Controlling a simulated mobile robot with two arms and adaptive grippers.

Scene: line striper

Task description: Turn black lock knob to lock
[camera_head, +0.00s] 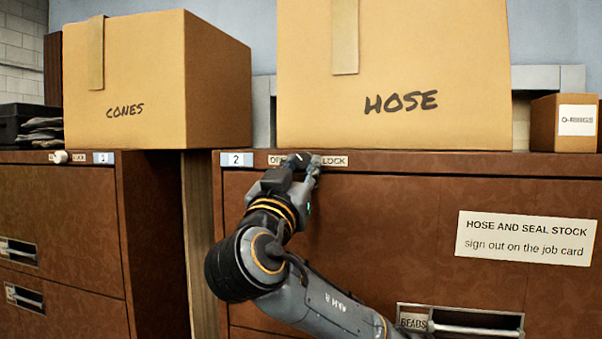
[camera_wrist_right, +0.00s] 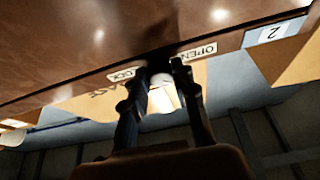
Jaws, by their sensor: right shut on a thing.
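My right gripper (camera_head: 301,163) is at the top edge of the brown cabinet marked 2, between the OPEN label and the LOCK label (camera_head: 334,160). The OPEN label (camera_wrist_right: 197,51) and LOCK label lie on either side of the fingers. In the head view the fingers mostly hide the knob, and I cannot tell its turn angle. My left gripper is not in view.
A large HOSE box (camera_head: 400,60) stands on the cabinet just above my gripper. A CONES box (camera_head: 130,90) stands on the left cabinet, which has its own pale knob (camera_head: 59,157). A drawer handle (camera_head: 475,329) juts out low right.

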